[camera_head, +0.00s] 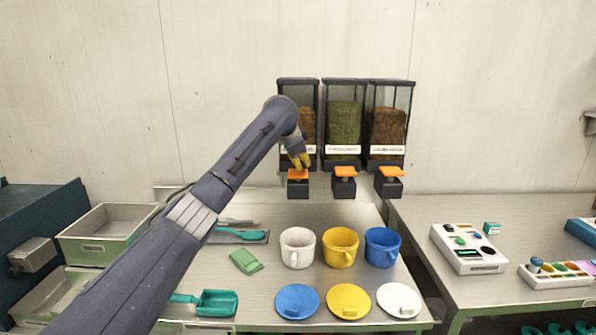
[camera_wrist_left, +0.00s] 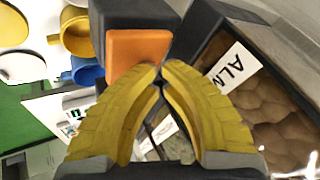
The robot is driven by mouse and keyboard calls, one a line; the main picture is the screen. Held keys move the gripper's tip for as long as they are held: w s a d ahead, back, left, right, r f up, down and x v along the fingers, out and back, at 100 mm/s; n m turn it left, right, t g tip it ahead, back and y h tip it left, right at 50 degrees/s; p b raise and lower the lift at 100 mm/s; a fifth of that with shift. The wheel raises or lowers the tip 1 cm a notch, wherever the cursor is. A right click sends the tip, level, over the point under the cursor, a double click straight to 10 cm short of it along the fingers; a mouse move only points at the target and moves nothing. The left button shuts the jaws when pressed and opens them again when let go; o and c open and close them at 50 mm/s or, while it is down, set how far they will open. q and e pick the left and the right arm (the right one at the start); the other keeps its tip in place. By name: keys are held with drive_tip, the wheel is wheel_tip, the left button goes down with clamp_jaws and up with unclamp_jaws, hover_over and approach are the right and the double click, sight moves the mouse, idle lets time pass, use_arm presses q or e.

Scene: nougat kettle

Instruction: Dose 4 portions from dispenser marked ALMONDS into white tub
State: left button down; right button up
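The ALMONDS dispenser (camera_head: 306,125) is the leftmost of three and holds brown pieces. Its label, partly hidden in the head view, shows "ALM" in the left wrist view (camera_wrist_left: 235,66). Its orange lever (camera_head: 297,174) sits above a dark outlet block; the lever also shows in the left wrist view (camera_wrist_left: 137,55). The white tub (camera_head: 297,248) stands upright on the table in front of the dispensers, apart from the outlet. My left gripper (camera_head: 301,161) is at the lever, its yellow fingertips together with nothing visible between them. Whether they touch the lever is unclear. My right gripper is out of view.
Yellow (camera_head: 340,248) and blue (camera_head: 382,248) tubs stand right of the white one. Blue, yellow and white lids (camera_head: 399,300) lie in front. A green scoop (camera_head: 215,302), green cloth (camera_head: 245,261) and tray (camera_head: 108,222) are at left. A device (camera_head: 468,249) stands on the right table.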

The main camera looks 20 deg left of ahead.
use_arm(q)
drive_tip(key=shift+f, duration=0.5)
idle(0.3)
drive_tip(key=shift+r, duration=1.5)
drive_tip(key=shift+r, duration=0.1)
drive_tip(key=shift+r, duration=2.45)
drive_tip(key=c, duration=2.1)
unclamp_jaws()
